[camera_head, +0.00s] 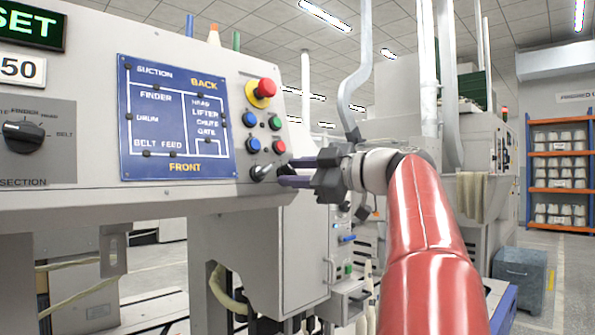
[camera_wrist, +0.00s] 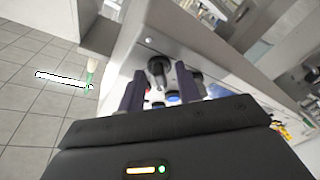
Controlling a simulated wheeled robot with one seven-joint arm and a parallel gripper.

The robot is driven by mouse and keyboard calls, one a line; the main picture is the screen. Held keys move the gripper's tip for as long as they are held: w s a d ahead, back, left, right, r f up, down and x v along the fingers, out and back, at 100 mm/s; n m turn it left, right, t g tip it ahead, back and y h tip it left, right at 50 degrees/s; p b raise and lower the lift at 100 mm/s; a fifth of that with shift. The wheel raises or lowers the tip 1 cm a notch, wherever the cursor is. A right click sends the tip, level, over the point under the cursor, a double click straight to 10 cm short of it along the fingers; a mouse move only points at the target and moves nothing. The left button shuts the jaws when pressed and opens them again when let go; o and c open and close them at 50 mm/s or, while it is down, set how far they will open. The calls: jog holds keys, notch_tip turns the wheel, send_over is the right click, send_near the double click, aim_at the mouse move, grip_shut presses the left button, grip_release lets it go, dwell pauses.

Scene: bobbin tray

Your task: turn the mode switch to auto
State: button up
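A small switch with a black-and-silver lever (camera_head: 262,172) sits at the lower right of the grey control panel; no label on it can be read. My gripper (camera_head: 281,172) is just to its right, its two dark fingers apart and pointing at the panel. In the wrist view the black switch lever (camera_wrist: 157,70) shows between and beyond the fingertips of my gripper (camera_wrist: 158,82). I see a gap on both sides of the lever, and no grip on it. Whether a fingertip touches the panel cannot be told.
Above the switch are blue, green and red buttons (camera_head: 252,145) and a red emergency knob (camera_head: 262,90) on yellow. A blue diagram plate (camera_head: 176,120) is to the left, then a black rotary selector (camera_head: 22,134). A grey bin (camera_head: 520,280) stands at right.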

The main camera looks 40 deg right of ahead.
grip_shut()
jog(key=shift+f+b, duration=0.15)
jog(key=shift+b, duration=0.35)
jog(key=m+h+b, duration=0.2)
jog(key=m, duration=0.3)
jog(key=m+t+h+b, duration=0.1)
jog(key=m+h+b, duration=0.1)
jog(key=m, duration=0.3)
jog(key=a+m+h+b, duration=0.1)
jog(key=m+h+b, duration=0.1)
jog(key=m, duration=0.4)
jog(key=shift+r+t+b, duration=0.2)
jog(key=shift+t+b, duration=0.1)
jog(key=shift+b, duration=0.3)
jog(key=m+p, duration=0.1)
jog(key=m, duration=0.1)
jog(key=m+h+p, duration=0.1)
jog(key=m, duration=0.1)
jog(key=shift+r+h, duration=0.1)
jog(key=shift+h, duration=0.2)
jog(key=shift+m+g+h+p, duration=0.45)
jog(key=shift+m+p, duration=0.2)
jog(key=shift+m, duration=0.65)
